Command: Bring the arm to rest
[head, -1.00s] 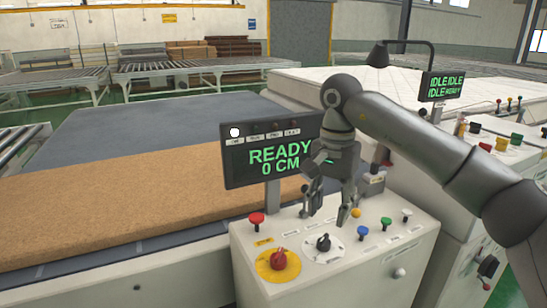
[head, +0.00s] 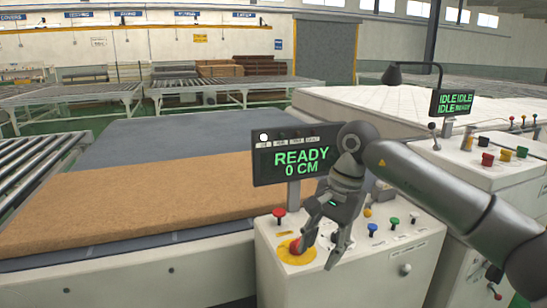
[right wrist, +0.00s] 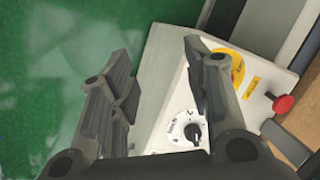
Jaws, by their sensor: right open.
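My right gripper (head: 318,252) is open and empty. In the head view it hangs pointing down over the front part of the white control console (head: 385,268), its fingers overlapping the red knob on a yellow disc (head: 297,258) and hiding most of the black dial. In the right wrist view the open fingers (right wrist: 158,55) have nothing between them but console edge and green floor. Contact with the console cannot be told. My left gripper is out of view.
A screen reading READY 0 CM (head: 268,178) stands behind the gripper. A red push button (head: 279,214) and coloured buttons (head: 373,229) stick up from the console. A brown slab (head: 120,205) lies left; a white mattress (head: 400,105) is behind. Green floor (right wrist: 50,70) is clear.

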